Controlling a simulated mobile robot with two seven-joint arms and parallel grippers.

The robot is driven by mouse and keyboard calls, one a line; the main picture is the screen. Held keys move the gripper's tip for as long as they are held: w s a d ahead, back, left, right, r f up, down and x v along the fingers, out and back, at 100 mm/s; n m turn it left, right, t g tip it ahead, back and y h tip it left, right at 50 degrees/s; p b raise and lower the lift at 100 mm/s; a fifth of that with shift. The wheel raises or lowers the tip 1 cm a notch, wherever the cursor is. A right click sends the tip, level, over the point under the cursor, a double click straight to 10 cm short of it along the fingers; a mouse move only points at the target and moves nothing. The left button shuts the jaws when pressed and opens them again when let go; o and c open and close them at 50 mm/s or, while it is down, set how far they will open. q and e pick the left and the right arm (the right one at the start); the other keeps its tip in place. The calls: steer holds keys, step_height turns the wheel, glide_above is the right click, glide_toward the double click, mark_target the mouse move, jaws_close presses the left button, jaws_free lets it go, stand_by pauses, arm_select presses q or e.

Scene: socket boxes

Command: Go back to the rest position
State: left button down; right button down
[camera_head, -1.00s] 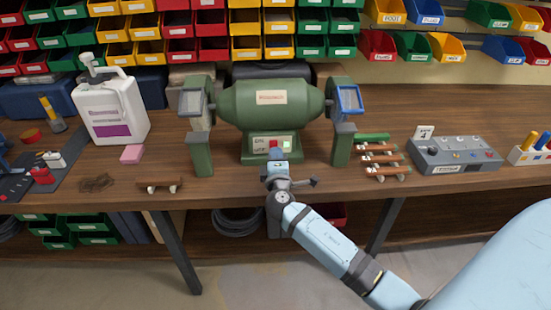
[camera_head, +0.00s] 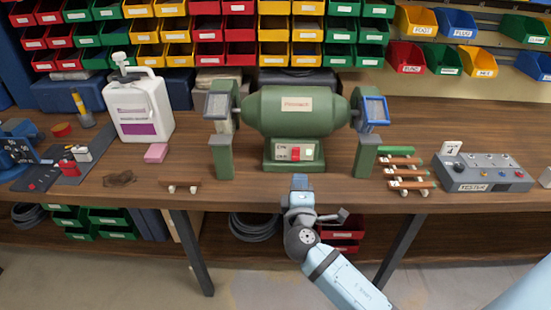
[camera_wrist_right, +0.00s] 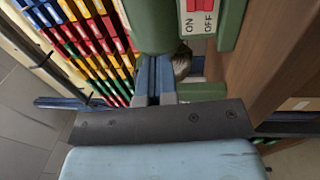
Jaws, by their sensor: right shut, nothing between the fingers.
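My right gripper (camera_head: 299,184) is in the lower middle of the head view, in front of the green bench grinder (camera_head: 297,111) and below its switch panel (camera_head: 294,152). It is apart from the panel, near the bench's front edge. In the right wrist view the two fingers (camera_wrist_right: 155,78) are together with nothing between them. That view also shows the panel's red switch with ON and OFF labels (camera_wrist_right: 199,22). My left gripper is in neither view.
The wooden bench (camera_head: 345,195) holds a white jug (camera_head: 140,108) and pink block (camera_head: 156,153) at left. Under the bench are green bins (camera_head: 105,216) and a coiled hose (camera_head: 254,226).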

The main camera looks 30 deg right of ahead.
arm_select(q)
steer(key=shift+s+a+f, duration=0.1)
